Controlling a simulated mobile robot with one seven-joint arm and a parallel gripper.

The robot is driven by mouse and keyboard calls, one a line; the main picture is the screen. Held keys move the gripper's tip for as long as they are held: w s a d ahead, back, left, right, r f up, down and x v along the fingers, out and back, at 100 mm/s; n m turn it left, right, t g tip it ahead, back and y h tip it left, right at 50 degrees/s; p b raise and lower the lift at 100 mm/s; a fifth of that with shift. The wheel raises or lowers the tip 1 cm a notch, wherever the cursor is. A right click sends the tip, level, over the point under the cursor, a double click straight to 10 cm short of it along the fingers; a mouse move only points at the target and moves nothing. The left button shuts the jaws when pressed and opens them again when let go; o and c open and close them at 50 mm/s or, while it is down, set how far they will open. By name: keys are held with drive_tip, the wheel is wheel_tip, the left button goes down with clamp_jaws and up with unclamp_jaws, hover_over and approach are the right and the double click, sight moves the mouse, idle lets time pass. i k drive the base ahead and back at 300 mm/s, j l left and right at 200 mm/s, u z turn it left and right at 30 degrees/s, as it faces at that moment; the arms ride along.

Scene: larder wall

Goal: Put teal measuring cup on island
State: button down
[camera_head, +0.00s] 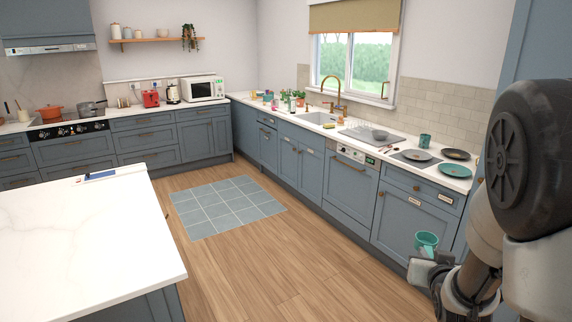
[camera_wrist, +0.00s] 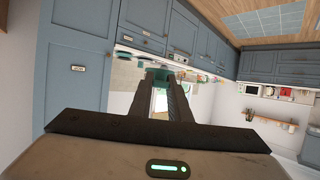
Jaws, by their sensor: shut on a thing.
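The teal measuring cup (camera_head: 427,240) is held by my gripper (camera_head: 430,257) in the lower right of the head view, in front of the right-hand blue cabinets. In the wrist view my gripper's fingers (camera_wrist: 160,80) are shut on the cup, and a bit of teal (camera_wrist: 158,73) shows at their tips. Most of the cup is hidden there. The island (camera_head: 90,232) has a white marbled top and stands at the left of the head view, well apart from my gripper.
A small blue-and-white item (camera_head: 100,176) lies near the island's far edge; the rest of its visible top is clear. Wooden floor (camera_head: 290,255) with a blue tiled mat (camera_head: 227,207) lies between island and counter. The right counter holds a teal mug (camera_head: 424,141), plates and a dark pan (camera_head: 456,154).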

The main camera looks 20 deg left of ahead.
sight(43, 270)
drive_tip(key=i+u, duration=0.1)
drive_tip(key=i, duration=0.55)
drive_tip(key=i+l, duration=0.15)
drive_tip(key=i, duration=0.5)
drive_tip(key=i+j+u, duration=0.1)
drive_tip(key=i+u, duration=0.5)
drive_tip(key=u, duration=0.2)
drive_tip(key=i+l+u, duration=0.1)
drive_tip(key=i+u, duration=0.15)
drive_tip(key=u, duration=0.15)
drive_tip(key=i+u, duration=0.2)
drive_tip(key=u, duration=0.25)
drive_tip(key=i+u, duration=0.2)
drive_tip(key=u, duration=0.25)
drive_tip(key=i+u, duration=0.2)
drive_tip(key=u, duration=0.25)
drive_tip(key=i+u, duration=0.25)
drive_tip(key=u, duration=0.2)
drive_tip(key=i+l+u, duration=0.15)
drive_tip(key=i+u, duration=0.25)
drive_tip(key=i+l+u, duration=0.15)
drive_tip(key=u, duration=0.3)
